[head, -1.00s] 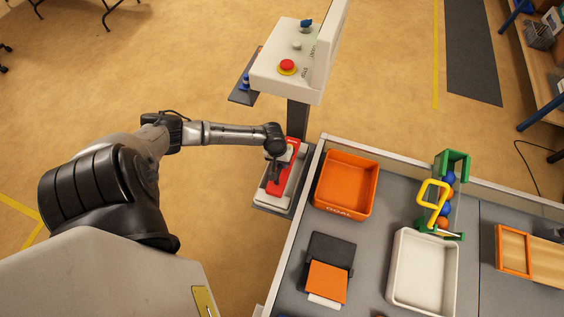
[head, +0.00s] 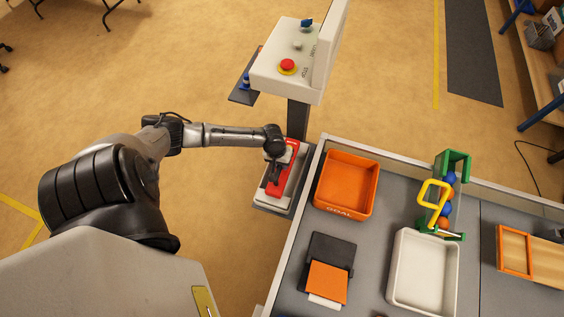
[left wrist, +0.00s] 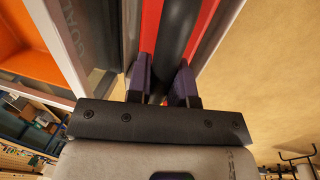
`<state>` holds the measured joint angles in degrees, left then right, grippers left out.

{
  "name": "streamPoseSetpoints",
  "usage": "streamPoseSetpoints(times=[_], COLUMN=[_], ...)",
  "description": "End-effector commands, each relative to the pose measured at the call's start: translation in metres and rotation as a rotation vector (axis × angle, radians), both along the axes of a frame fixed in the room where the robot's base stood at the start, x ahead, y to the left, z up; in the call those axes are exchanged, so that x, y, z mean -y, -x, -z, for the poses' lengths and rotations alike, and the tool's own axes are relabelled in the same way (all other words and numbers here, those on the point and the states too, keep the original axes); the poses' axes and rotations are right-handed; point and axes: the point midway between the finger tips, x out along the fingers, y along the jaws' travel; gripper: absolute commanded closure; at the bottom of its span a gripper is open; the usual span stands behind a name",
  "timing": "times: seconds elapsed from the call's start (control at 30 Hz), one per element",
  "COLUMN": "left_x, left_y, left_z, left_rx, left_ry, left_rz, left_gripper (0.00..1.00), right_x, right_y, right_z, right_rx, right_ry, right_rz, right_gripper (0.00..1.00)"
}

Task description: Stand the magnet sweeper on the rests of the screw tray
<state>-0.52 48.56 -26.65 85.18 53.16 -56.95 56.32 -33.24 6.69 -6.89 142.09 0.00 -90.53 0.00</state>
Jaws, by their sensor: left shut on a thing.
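The magnet sweeper, a red body (head: 287,179) with a dark bar-shaped handle (left wrist: 178,45), is at the screw tray. The screw tray (head: 299,160) is pale and shallow and stands on a small shelf left of the table. My left gripper (head: 276,172) is over the tray; in the left wrist view its two purple fingers (left wrist: 166,82) are shut on the sweeper's dark handle. The sweeper lies lengthwise along the tray. The arm and gripper hide part of it, and I cannot tell whether it touches the rests. My right gripper is not in view.
A control post with a red button (head: 288,65) rises just behind the tray. The table's raised edge (head: 299,220) runs close on the right. On the table are an orange bin (head: 346,207), a white bin (head: 397,285) and a green stand (head: 453,164) with balls.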

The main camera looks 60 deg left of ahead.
Motion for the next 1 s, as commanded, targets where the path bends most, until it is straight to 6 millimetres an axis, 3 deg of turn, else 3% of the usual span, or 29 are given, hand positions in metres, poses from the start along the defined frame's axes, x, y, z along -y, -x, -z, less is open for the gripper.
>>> streamPoseSetpoints(times=[0.97,1.0], left_x=[0.0002,0.0001], left_y=[-0.0005,-0.0005], left_z=[0.0065,0.0062], left_rx=[0.002,0.002], left_ry=[0.001,0.001], left_rz=[0.001,0.001], left_gripper=[1.00,0.76], right_x=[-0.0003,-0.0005], right_y=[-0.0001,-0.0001], right_z=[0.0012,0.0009], right_rx=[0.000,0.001], right_ry=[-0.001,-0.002], right_rz=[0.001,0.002], right_gripper=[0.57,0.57])
